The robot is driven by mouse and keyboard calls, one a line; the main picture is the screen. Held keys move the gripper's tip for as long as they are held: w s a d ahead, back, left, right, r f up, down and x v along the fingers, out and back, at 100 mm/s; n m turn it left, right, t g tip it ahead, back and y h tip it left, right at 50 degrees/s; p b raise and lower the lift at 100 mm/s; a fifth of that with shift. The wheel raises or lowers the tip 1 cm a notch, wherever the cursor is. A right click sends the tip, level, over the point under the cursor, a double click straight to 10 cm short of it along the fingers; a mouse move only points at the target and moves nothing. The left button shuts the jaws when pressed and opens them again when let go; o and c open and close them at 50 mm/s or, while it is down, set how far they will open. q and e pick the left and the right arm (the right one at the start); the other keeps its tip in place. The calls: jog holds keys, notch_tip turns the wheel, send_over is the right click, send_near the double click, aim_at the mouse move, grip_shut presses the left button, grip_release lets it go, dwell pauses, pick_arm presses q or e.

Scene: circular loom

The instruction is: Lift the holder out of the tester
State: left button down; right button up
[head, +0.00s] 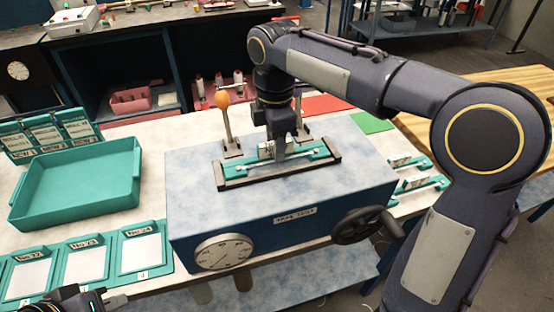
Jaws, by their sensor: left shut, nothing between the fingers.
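The tester (280,222) is a blue-grey box with a dial (224,252) and a black crank wheel (366,226) on its front. A teal holder (240,170) with a white strip and a partly hidden label lies in the dark frame on its top. My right gripper (280,153) points down at the middle of the holder. Its fingers overlap the holder, and their grip cannot be made out. My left gripper (118,300) is shut and empty at the bottom left, away from the tester.
An orange-knobbed lever (224,115) stands behind the holder. A teal tray (78,188) and numbered teal card stands (140,247) are on the left. More teal holders (415,180) lie right of the tester, partly behind my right arm. A green mat (372,123) lies behind.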

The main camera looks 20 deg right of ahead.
grip_shut()
jog(key=shift+r, duration=0.2)
jog(key=shift+r+p, duration=0.3)
jog(key=shift+p, duration=0.35)
jog(key=shift+r, duration=0.2)
notch_tip(320, 180, up, 3)
jog(key=p, duration=0.3)
jog(key=shift+f, duration=0.3)
